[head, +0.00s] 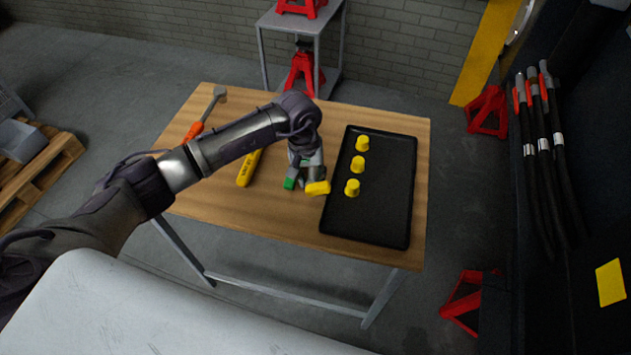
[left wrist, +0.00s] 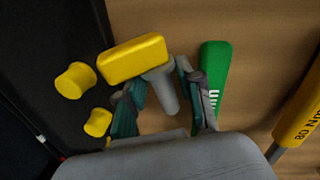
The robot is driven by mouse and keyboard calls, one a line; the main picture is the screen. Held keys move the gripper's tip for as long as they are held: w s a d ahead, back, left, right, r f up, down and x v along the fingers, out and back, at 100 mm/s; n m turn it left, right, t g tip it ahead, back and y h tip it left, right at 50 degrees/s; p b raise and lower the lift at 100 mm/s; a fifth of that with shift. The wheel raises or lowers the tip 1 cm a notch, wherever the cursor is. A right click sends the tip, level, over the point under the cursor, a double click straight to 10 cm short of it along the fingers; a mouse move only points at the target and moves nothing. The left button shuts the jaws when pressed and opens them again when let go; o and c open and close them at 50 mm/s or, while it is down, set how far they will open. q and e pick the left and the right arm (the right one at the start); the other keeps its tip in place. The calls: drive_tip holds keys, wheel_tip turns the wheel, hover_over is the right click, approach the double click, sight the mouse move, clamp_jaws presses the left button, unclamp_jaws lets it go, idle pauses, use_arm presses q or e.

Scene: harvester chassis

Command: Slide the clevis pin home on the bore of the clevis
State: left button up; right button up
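The clevis pin (left wrist: 165,92) shows in the left wrist view as a grey stem with a yellow block-shaped head (left wrist: 135,58). My left gripper (left wrist: 163,72) has its fingertips on both sides of the stem, close against it, and appears shut on it. In the head view my left gripper (head: 306,181) is over the table beside the tray's left edge, with the yellow head (head: 317,188) at its tips. Most of the stem is hidden there. I cannot make out the clevis or its bore. My right gripper is not in view.
The wooden table (head: 235,205) carries a black tray (head: 385,220) with several yellow caps (head: 352,187), a green item (left wrist: 214,80), a yellow tool (head: 248,170) and an orange-handled hammer (head: 194,132). A dark machine side with hoses (head: 548,160) stands at right. Red stands (head: 487,110) are on the floor.

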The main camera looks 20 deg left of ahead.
use_arm(q)
clamp_jaws()
drive_tip(key=shift+r, duration=0.1)
